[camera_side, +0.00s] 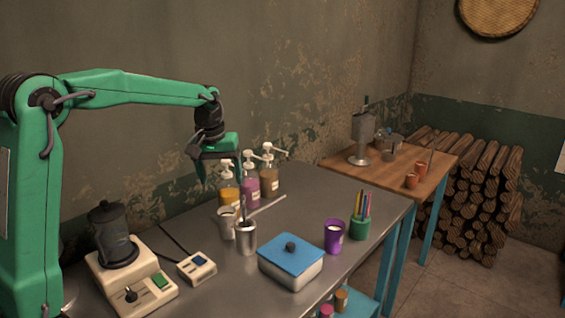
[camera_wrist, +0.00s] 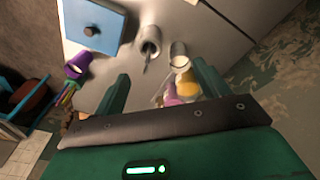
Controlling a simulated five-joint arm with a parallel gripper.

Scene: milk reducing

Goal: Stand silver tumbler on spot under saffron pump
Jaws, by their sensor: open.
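The saffron pump is the yellow bottle (camera_side: 229,194) with a white pump head, leftmost of three pump bottles along the wall; it also shows in the wrist view (camera_wrist: 185,82). A silver tumbler (camera_side: 227,225) with a pale inside stands just in front of it; it shows in the wrist view (camera_wrist: 179,60). A second silver vessel (camera_side: 246,239), with a thin handle sticking out, stands nearer the camera, right of the tumbler. My gripper (camera_side: 218,172) is open and empty, above and behind the tumbler near the pump bottles. The spot's surface cannot be made out.
A pink pump bottle (camera_side: 250,187) and a brown one (camera_side: 269,180) stand beside the yellow one. A blue-lidded box (camera_side: 291,264), purple cup (camera_side: 333,238) and green pen pot (camera_side: 360,229) are to the right. A blender (camera_side: 115,240) and small switch box (camera_side: 197,267) are left.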

